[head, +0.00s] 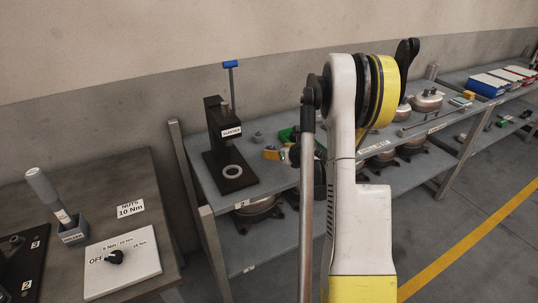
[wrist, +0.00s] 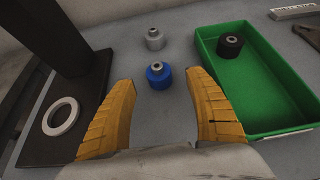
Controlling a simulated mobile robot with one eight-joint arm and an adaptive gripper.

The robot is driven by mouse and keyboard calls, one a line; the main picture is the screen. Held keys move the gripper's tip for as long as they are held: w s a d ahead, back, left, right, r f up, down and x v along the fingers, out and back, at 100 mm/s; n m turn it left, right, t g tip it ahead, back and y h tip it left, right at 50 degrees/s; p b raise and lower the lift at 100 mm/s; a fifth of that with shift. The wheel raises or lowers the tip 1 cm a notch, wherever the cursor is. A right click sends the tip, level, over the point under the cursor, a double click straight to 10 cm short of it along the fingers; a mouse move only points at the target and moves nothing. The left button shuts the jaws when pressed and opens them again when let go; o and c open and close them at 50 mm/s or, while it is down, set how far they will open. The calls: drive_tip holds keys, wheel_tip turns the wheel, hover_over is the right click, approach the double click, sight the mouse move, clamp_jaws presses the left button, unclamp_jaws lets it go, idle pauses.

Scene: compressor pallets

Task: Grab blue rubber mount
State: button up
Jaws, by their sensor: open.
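The blue rubber mount (wrist: 159,76) stands upright on the grey shelf in the wrist view, a short cylinder with a metal stud on top. My gripper (wrist: 166,103) is open, its two yellow fingers spread to the left and right. The mount shows between and just beyond the fingertips, with nothing held. In the head view, my gripper (head: 278,153) is partly seen over the shelf to the left of my arm, and I cannot make out the blue mount there.
A grey-white mount (wrist: 154,39) stands behind the blue one. A green tray (wrist: 283,131) with a black mount (wrist: 230,46) lies close on the right. A black press (head: 219,135) with a pale ring (head: 233,171) stands on the left. The shelf between press and tray is otherwise clear.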

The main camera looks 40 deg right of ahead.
sight(270, 148)
drive_tip(key=b+x, duration=0.2)
drive_tip(key=x, duration=0.3)
drive_tip(key=shift+w, duration=0.4)
drive_tip(key=shift+s+r, duration=0.1)
drive_tip(key=shift+r, duration=0.05)
drive_tip(key=shift+c, duration=0.2)
drive_tip(key=c, duration=1.2)
drive_tip(key=shift+c, duration=0.2)
